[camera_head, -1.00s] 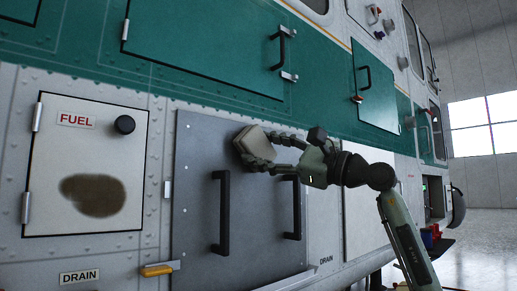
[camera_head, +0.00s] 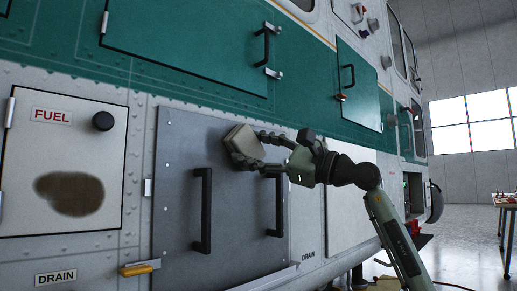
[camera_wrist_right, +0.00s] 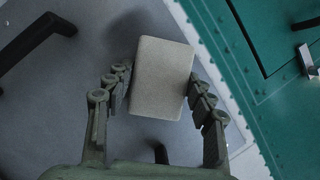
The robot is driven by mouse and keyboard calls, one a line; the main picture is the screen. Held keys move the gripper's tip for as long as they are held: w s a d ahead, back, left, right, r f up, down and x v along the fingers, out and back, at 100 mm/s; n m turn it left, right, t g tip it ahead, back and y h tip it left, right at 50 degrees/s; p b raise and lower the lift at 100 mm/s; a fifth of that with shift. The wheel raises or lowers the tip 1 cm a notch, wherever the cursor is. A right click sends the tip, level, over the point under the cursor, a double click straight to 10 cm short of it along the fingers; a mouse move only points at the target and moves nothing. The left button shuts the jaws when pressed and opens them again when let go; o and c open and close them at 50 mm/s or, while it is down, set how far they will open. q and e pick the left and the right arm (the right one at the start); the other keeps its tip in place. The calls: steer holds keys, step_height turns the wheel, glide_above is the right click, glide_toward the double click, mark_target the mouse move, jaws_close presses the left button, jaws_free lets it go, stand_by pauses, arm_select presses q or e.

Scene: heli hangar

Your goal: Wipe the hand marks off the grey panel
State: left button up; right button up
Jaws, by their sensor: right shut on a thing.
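The grey panel (camera_head: 180,215) is on the aircraft's white side, with two black vertical handles. My right gripper (camera_head: 257,150) is shut on a beige block-shaped pad (camera_head: 242,143) at the panel's upper right. The pad (camera_wrist_right: 160,85) sits between the fingers in the wrist view, its face close to the panel; I cannot tell if it touches. A dark patch (camera_wrist_right: 128,32) shows on the panel beside the pad; I cannot tell whether it is hand marks or shadow. No other clear hand marks show. My left gripper is out of view.
The left handle (camera_head: 202,210) and right handle (camera_head: 279,205) stick out below the pad. A cream fuel door (camera_head: 60,150) with a dark brown stain (camera_head: 70,193) is left of the panel. A table (camera_head: 507,201) stands far right.

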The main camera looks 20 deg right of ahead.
steer(key=shift+s+a+p, duration=0.2)
steer(key=shift+s+a, duration=0.35)
steer(key=shift+a, duration=1.05)
steer(key=shift+s+a+p, duration=0.25)
steer(key=shift+s+a, duration=0.3)
steer(key=shift+a, duration=1)
steer(key=shift+s+a+p, duration=0.2)
steer(key=shift+s+a, duration=0.35)
steer(key=shift+a, duration=1.05)
steer(key=s+d+b, duration=0.2)
steer(key=s, duration=0.3)
steer(key=shift+s, duration=0.35)
steer(key=shift+d, duration=0.1)
steer(key=shift+s+d+b, duration=0.25)
steer(key=shift+s+b, duration=0.15)
steer(key=shift+s, duration=0.3)
steer(key=shift+s+d+b, duration=0.25)
steer(key=shift+s+b, duration=0.1)
steer(key=shift+s, duration=0.35)
